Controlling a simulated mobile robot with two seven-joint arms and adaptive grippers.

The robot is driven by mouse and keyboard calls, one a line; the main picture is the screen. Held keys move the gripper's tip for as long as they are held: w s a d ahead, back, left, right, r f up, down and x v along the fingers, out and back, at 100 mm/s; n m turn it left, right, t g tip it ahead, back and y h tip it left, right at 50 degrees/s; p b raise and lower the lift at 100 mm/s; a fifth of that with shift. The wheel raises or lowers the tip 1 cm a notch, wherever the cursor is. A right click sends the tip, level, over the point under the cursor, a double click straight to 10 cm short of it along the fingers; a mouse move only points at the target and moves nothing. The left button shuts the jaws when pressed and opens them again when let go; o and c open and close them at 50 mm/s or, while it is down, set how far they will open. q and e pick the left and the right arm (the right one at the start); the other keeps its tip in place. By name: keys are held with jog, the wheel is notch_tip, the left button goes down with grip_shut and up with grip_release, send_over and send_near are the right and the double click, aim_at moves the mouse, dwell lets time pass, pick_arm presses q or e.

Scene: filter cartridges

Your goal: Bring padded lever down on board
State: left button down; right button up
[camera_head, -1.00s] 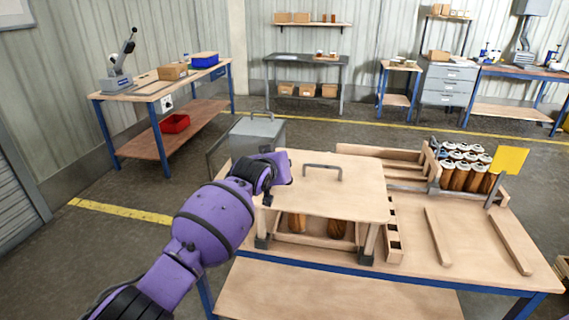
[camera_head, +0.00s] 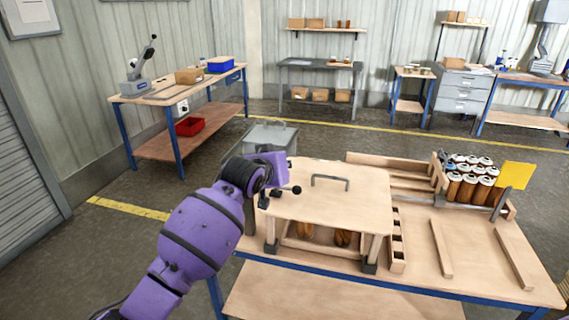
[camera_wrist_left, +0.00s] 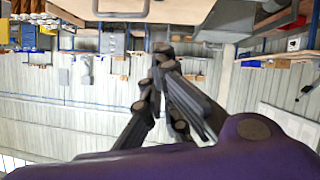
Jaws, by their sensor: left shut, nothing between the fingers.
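The board (camera_head: 340,205) is a flat wooden plate with a grey handle (camera_head: 330,180), lying on short wooden posts over a frame. At its left edge a small dark clamp with a black ball-ended lever (camera_head: 296,190) shows; the ball sticks out to the right over the board. Its pad is too small to tell. My left gripper is just behind and beside the clamp, mostly hidden by my purple wrist in the head view. In the left wrist view its dark fingers (camera_wrist_left: 162,50) are together and empty, with the board's edge above them. My right gripper is not in view.
Brown cartridges show under the board. A rack of white-topped cartridges (camera_head: 470,180) and a yellow flag (camera_head: 514,175) stand at the right. Wooden rails (camera_head: 441,248) lie on the table. A grey metal box (camera_head: 268,140) stands behind my wrist.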

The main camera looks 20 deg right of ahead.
pick_arm(q)
jog(key=shift+v, duration=0.95)
notch_tip(320, 180, up, 5)
jog(key=m+t+h, duration=0.1)
jog(key=m+t, duration=0.1)
jog(key=s+a+f+n+t+y, duration=0.1)
jog(key=s+a+f+y, duration=0.1)
jog(key=s+a+f, duration=0.5)
jog(key=s+a+f+n+y, duration=0.1)
jog(key=s+a+f, duration=0.1)
jog(key=a+f, duration=0.85)
jog(key=s+a+f+n+t+y, duration=0.1)
jog(key=s+a+f+y, duration=0.1)
jog(key=s+a+f, duration=0.5)
jog(key=s+a+f+n+g+y, duration=0.1)
jog(key=s+a+f, duration=0.4)
jog(key=s, duration=0.5)
jog(key=s+a+f+n+g+y, duration=0.1)
jog(key=s+a+f+g, duration=0.1)
jog(key=s+a+f, duration=0.4)
jog(key=s+a+f+n+g+y, duration=0.1)
jog(key=s+a+f+g+y, duration=0.1)
jog(key=s+a+f, duration=0.4)
jog(key=s+f, duration=0.4)
jog(key=s, duration=0.5)
jog(key=shift+f, duration=0.25)
